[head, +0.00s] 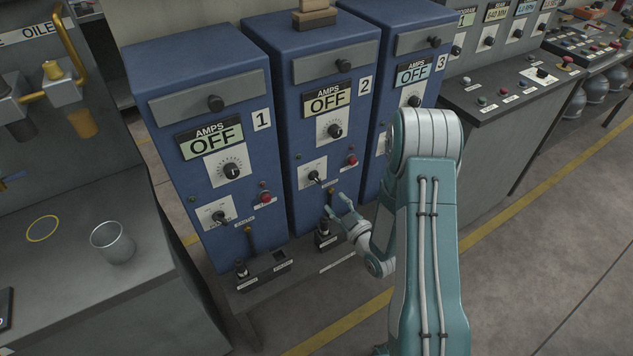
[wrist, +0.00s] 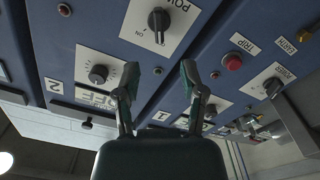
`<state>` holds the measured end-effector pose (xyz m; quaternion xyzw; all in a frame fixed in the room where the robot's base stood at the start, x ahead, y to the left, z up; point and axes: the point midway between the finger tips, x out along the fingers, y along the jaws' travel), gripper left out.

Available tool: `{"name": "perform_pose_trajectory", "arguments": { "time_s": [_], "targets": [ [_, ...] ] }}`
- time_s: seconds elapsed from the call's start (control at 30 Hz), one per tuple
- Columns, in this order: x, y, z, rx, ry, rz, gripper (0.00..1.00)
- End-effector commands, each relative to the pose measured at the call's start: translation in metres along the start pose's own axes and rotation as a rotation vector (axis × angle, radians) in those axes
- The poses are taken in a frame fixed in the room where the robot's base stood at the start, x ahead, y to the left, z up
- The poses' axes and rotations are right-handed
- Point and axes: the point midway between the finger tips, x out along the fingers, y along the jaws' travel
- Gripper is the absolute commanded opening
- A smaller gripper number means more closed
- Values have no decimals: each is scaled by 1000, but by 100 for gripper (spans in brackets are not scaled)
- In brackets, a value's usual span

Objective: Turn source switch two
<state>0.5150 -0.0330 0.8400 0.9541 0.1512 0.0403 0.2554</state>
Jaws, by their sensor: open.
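Source two is the middle blue cabinet (head: 322,110), with a "2" label and an amps display (head: 327,98) reading OFF. Its power switch (head: 314,176) is a small black knob on a white plate, low on the front. The switch (wrist: 158,20) also shows in the wrist view, which is upside down, at the top centre with its "ON" mark. My gripper (head: 340,208) is in front of the cabinet's lower part, below and right of the switch. In the wrist view my gripper (wrist: 158,72) has its fingers apart and empty. Neither finger appears to touch the switch.
Cabinet one (head: 205,130) and cabinet three (head: 405,75) stand on either side. A red trip button (head: 352,160) is right of the switch. A black-based fitting (head: 323,238) stands below, close to my gripper. A bench with a metal cup (head: 113,243) is at left.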

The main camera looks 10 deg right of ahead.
Motion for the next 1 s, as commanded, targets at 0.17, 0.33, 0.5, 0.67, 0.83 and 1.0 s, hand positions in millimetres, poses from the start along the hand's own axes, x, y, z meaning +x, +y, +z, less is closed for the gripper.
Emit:
{"name": "perform_pose_trajectory", "arguments": {
  "time_s": [0.17,0.33,0.5,0.67,0.83,1.0],
  "targets": [
    [24,0,-2,-3,4,-2,53],
    [56,-1,-2,-2,4,-2,53],
    [85,0,-1,-1,2,-1,53],
    [101,0,-1,-1,1,-2,53],
    [106,0,-1,-1,0,-1,53],
    [106,0,-1,0,0,-1,53]
  ]
}}
